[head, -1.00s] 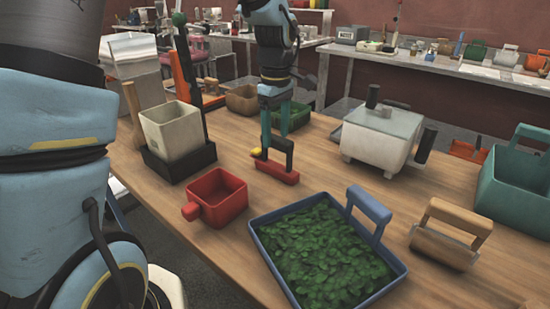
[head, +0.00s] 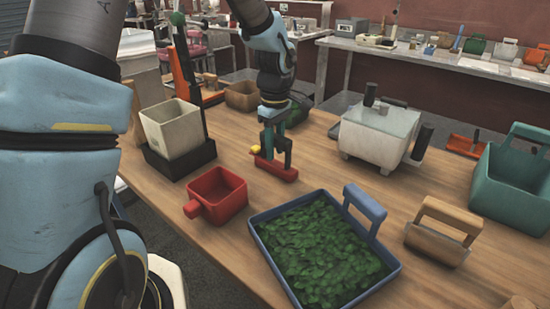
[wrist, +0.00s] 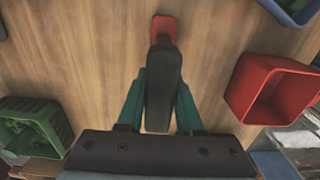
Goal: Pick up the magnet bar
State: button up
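The magnet bar (head: 275,169) is a red bar with a dark upright handle and a small yellow piece at its left. It rests on the wooden table in the head view. In the wrist view its dark handle (wrist: 163,85) stands up toward the camera, and one red end shows beyond it. My gripper (head: 274,148) is down over the bar from above. Its teal fingers (wrist: 163,82) lie on both sides of the handle, very close to it. Whether they press on it cannot be made out.
A red pan (head: 217,195) and a blue tray (head: 260,225) of green leaves stand in front. A cream bin in a black holder (head: 180,163) is at left. A white box (head: 378,145) stands right, and a green crate (wrist: 35,125) is close by.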

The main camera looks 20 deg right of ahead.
grip_shut()
jog(key=shift+r, duration=0.1)
dwell(0.3)
